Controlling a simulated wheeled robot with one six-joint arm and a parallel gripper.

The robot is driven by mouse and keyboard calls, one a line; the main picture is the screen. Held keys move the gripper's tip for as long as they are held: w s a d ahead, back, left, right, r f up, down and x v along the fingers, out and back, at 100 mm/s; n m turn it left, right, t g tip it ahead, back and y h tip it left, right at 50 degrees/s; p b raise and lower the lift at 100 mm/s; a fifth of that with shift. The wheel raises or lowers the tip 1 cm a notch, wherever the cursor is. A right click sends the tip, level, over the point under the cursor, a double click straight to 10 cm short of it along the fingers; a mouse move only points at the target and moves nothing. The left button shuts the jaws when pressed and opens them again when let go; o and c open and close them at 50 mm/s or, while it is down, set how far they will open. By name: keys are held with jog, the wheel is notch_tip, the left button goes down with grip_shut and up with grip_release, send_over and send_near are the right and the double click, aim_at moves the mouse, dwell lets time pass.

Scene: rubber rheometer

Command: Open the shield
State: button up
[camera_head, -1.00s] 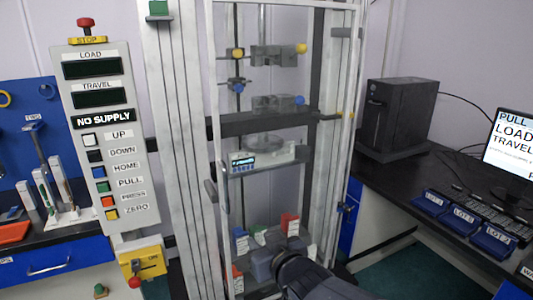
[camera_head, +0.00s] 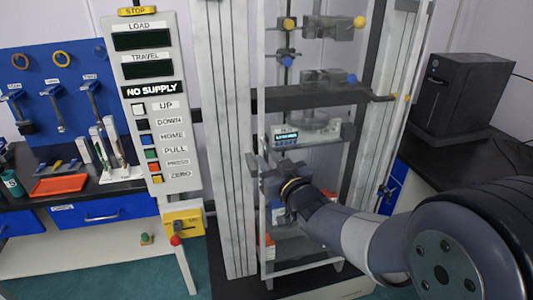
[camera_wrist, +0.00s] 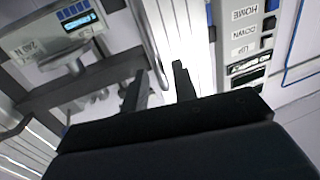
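The shield (camera_head: 263,225) is a tall clear panel in a pale metal frame on the front of the testing machine, and it appears closed. Its left upright also seems to show as a thin bright bar in the wrist view (camera_wrist: 150,45). My gripper (camera_head: 259,166) is at the shield's left edge, about mid-height. In the wrist view my gripper (camera_wrist: 159,82) has its two dark fingers apart, with the bar in line with the gap. I cannot tell whether they touch it. The shield's handle is hidden or merges with my gripper in the head view.
The control panel (camera_head: 158,110) with labelled buttons stands left of the machine, above a yellow box (camera_head: 184,222). A bench (camera_head: 110,208) with a red tray is further left. A black computer case (camera_head: 460,95) stands at the right. My arm crosses the lower right.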

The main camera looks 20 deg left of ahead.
jog(key=shift+x, duration=1.25)
grip_shut()
